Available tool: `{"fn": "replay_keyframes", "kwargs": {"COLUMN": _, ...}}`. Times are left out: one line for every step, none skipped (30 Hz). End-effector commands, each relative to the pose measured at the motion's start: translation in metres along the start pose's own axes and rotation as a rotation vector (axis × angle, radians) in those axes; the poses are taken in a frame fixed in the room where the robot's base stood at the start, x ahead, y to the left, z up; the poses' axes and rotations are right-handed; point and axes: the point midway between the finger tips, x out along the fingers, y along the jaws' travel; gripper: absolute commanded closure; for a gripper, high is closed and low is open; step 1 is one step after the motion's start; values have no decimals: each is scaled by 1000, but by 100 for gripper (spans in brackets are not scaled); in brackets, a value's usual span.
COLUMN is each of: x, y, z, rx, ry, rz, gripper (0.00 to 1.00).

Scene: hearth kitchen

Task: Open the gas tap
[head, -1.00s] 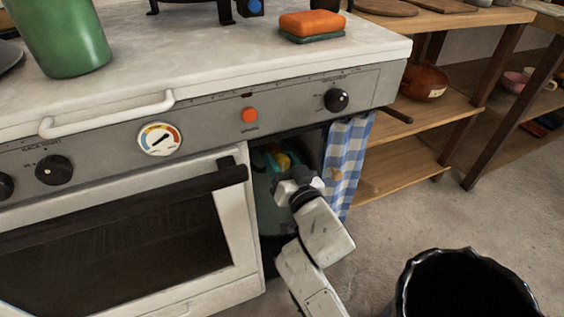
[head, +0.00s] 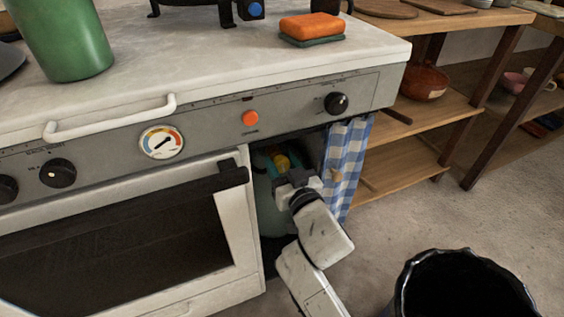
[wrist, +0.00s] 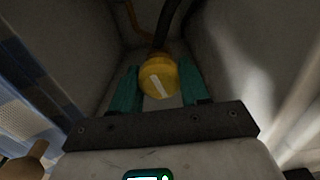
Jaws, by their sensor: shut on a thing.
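The gas tap is a round yellow knob (wrist: 157,80) with a pale bar marked across its face, tilted a little off upright. It sits inside the narrow compartment of the stove, and shows small in the head view (head: 282,162). My gripper (wrist: 158,92) has its teal fingers on either side of the knob and is shut on it. In the head view my gripper (head: 283,165) reaches into the compartment. A pale green gas bottle (head: 268,205) stands below the tap, partly hidden by my arm. A dark hose (wrist: 170,22) runs up behind the knob.
A blue checked curtain (head: 346,165) hangs at the compartment's right side, with a wooden knob (wrist: 24,158) near it. The oven door (head: 240,225) is at the left. A black bin (head: 465,285) stands on the floor at front right.

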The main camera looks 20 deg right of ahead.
Motion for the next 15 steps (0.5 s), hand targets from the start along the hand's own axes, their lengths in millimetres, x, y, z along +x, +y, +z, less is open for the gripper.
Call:
{"fn": "replay_keyframes", "kwargs": {"x": 0, "y": 0, "z": -4, "rx": -42, "ry": 4, "rz": 0, "gripper": 85}}
{"fn": "replay_keyframes", "kwargs": {"x": 0, "y": 0, "z": -4, "rx": -71, "ry": 5, "rz": 0, "gripper": 85}}
{"fn": "replay_keyframes", "kwargs": {"x": 0, "y": 0, "z": -4, "rx": -108, "ry": 5, "rz": 0, "gripper": 85}}
{"fn": "replay_keyframes", "kwargs": {"x": 0, "y": 0, "z": -4, "rx": -135, "ry": 6, "rz": 0, "gripper": 85}}
{"fn": "replay_keyframes", "kwargs": {"x": 0, "y": -1, "z": -5, "rx": -164, "ry": 6, "rz": 0, "gripper": 85}}
{"fn": "replay_keyframes", "kwargs": {"x": 0, "y": -1, "z": -5, "rx": -203, "ry": 6, "rz": 1, "gripper": 85}}
{"fn": "replay_keyframes", "kwargs": {"x": 0, "y": -1, "z": -5, "rx": -233, "ry": 6, "rz": 1, "gripper": 85}}
{"fn": "replay_keyframes", "kwargs": {"x": 0, "y": -1, "z": -4, "rx": -260, "ry": 5, "rz": 1, "gripper": 85}}
{"fn": "replay_keyframes", "kwargs": {"x": 0, "y": -1, "z": -4, "rx": -298, "ry": 6, "rz": 0, "gripper": 85}}
{"fn": "replay_keyframes", "kwargs": {"x": 0, "y": -1, "z": -4, "rx": -327, "ry": 6, "rz": 0, "gripper": 85}}
{"fn": "replay_keyframes", "kwargs": {"x": 0, "y": -2, "z": -5, "rx": -357, "ry": 7, "rz": 0, "gripper": 85}}
{"fn": "replay_keyframes", "kwargs": {"x": 0, "y": -2, "z": -5, "rx": -394, "ry": 7, "rz": 0, "gripper": 85}}
{"fn": "replay_keyframes", "kwargs": {"x": 0, "y": -2, "z": -5, "rx": -422, "ry": 7, "rz": 0, "gripper": 85}}
{"fn": "replay_keyframes", "kwargs": {"x": 0, "y": -2, "z": -5, "rx": -451, "ry": 7, "rz": 1, "gripper": 85}}
{"fn": "replay_keyframes", "kwargs": {"x": 0, "y": -2, "z": -5, "rx": -490, "ry": 7, "rz": 1, "gripper": 85}}
